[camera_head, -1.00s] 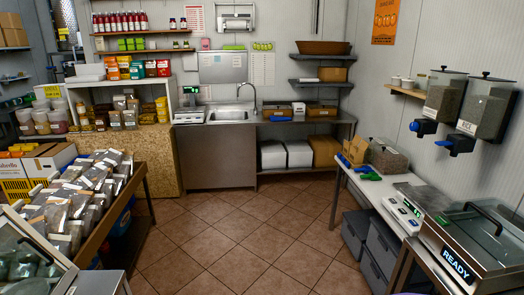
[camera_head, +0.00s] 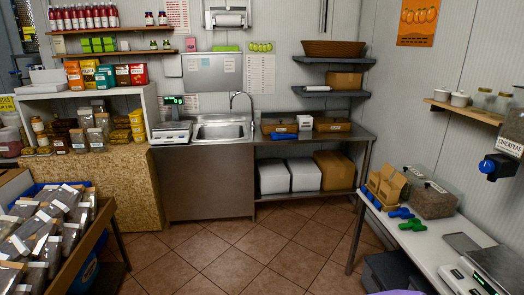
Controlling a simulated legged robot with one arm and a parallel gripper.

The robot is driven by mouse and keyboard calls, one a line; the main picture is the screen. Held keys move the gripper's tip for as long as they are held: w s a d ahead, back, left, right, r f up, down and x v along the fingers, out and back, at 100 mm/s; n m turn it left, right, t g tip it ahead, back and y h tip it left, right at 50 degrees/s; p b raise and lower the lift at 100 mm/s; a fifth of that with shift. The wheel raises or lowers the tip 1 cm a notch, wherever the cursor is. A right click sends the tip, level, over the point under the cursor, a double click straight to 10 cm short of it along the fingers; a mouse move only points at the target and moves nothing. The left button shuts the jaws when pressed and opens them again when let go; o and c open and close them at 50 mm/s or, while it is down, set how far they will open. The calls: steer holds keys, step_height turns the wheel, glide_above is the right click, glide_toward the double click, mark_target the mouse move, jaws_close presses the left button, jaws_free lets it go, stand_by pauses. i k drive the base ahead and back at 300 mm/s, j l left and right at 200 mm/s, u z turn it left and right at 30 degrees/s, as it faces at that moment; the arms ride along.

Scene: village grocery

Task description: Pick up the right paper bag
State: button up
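Two small brown paper bags stand close together on the white table at the right. The right paper bag (camera_head: 393,187) partly covers the left paper bag (camera_head: 375,182). Both look upright. A clear bin with grey-brown contents (camera_head: 431,199) stands just right of them, and blue scoops (camera_head: 401,212) lie in front. My gripper is not in view.
The white table (camera_head: 403,240) also bears a green scoop (camera_head: 413,225) and a scale (camera_head: 465,280). Dark crates (camera_head: 385,270) sit under it. Tiled floor (camera_head: 260,245) is open ahead. A sloped stand of bagged goods (camera_head: 50,225) is at left.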

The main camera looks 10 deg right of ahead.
mark_target(389, 192)
steer(key=i+z, duration=0.2)
steer(key=i, duration=0.25)
steer(key=i+j+z, duration=0.15)
steer(key=i, duration=0.25)
steer(key=i+j+z, duration=0.2)
steer(key=i, duration=0.25)
steer(key=i+j+z, duration=0.15)
steer(key=i, duration=0.25)
steer(key=i+j+z, duration=0.1)
steer(key=i+z, duration=0.2)
steer(key=z, duration=0.2)
steer(key=i+j+z, duration=0.15)
steer(key=z, duration=0.35)
steer(key=i+j+z, duration=0.45)
steer(key=j+z, duration=0.2)
steer(key=z, duration=0.3)
steer(key=i+j+z, duration=0.3)
steer(key=j+z, duration=0.3)
steer(key=j, duration=0.2)
steer(key=i+j+z, duration=0.1)
steer(key=j+z, duration=0.2)
steer(key=j, duration=0.2)
